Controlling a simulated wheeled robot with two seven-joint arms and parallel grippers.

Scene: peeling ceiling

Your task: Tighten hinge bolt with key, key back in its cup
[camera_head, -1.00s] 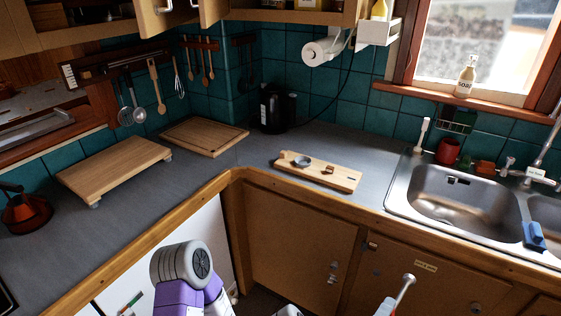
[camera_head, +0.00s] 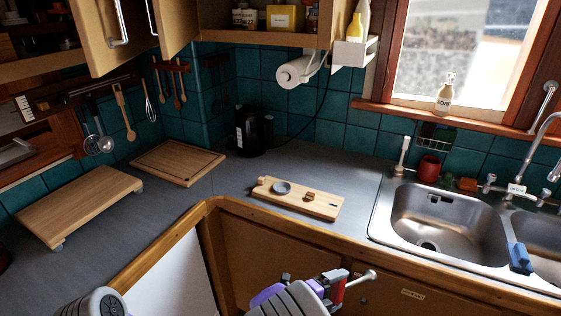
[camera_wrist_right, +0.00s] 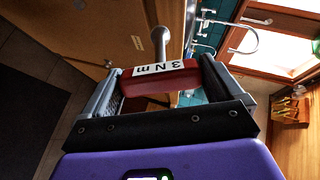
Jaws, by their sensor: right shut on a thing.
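My right gripper (camera_head: 335,288) is in the lower middle of the head view, in front of the lower cabinets. It is shut on the key, whose red handle (camera_wrist_right: 160,80) carries a white "3 Nm" label in the right wrist view. The key's metal shaft and round tip (camera_head: 369,275) point up and to the right, apart from the counter. A wooden board (camera_head: 325,208) on the counter holds a round grey cup (camera_head: 282,188) and a small brown block (camera_head: 309,196). I cannot make out the hinge bolt. My left gripper is out of view.
A steel sink (camera_head: 440,215) lies right of the board. A kettle (camera_head: 250,131) and cutting boards stand to the left. The wooden counter edge (camera_head: 280,216) runs above the lower cabinet doors (camera_head: 265,252). Upper cabinet doors (camera_head: 104,40) hang open at upper left.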

